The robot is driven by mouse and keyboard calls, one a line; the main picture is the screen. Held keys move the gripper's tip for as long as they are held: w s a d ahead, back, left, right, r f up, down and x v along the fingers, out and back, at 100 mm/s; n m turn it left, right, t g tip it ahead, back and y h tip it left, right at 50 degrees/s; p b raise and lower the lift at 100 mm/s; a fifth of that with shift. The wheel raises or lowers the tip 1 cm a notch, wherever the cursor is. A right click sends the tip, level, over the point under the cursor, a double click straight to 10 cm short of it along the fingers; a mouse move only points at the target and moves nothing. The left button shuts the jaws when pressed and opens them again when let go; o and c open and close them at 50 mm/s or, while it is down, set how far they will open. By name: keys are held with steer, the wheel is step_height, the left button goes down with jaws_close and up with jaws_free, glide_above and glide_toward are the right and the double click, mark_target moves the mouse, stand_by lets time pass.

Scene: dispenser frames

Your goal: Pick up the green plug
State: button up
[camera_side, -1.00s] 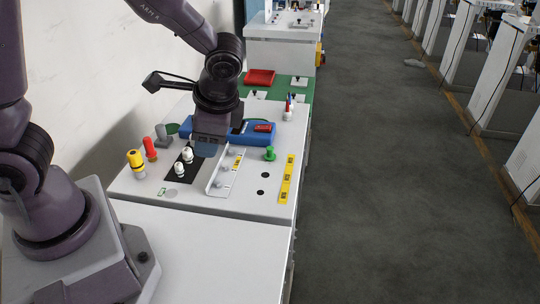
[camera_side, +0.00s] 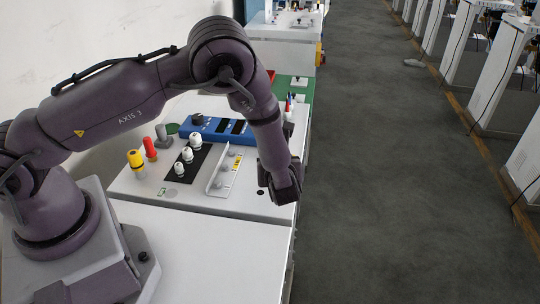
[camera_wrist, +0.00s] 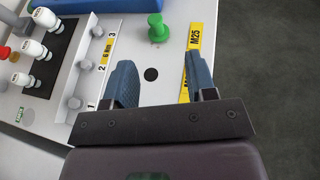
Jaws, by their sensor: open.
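The green plug (camera_wrist: 158,30) stands on the white panel in the wrist view, just beyond my gripper's fingertips and roughly midway between them across the picture. My gripper (camera_wrist: 160,72) is open, with nothing between its two blue-grey fingers. A dark round hole (camera_wrist: 151,74) in the panel shows between the fingers. In the side view my gripper (camera_side: 281,190) is at the right edge of the white panel, and my arm hides the green plug there.
A clear rail with grey knobs (camera_side: 222,170) lies left of my gripper. Several white plugs (camera_side: 187,154) stand on a black strip. Yellow (camera_side: 135,160) and red (camera_side: 150,148) plugs stand farther left. A yellow M25 label (camera_wrist: 194,40) is right of the green plug.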

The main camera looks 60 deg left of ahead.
steer(key=x, duration=0.6)
steer(key=shift+s, duration=0.1)
steer(key=x, duration=0.5)
steer(key=shift+s+a, duration=0.15)
jaws_close()
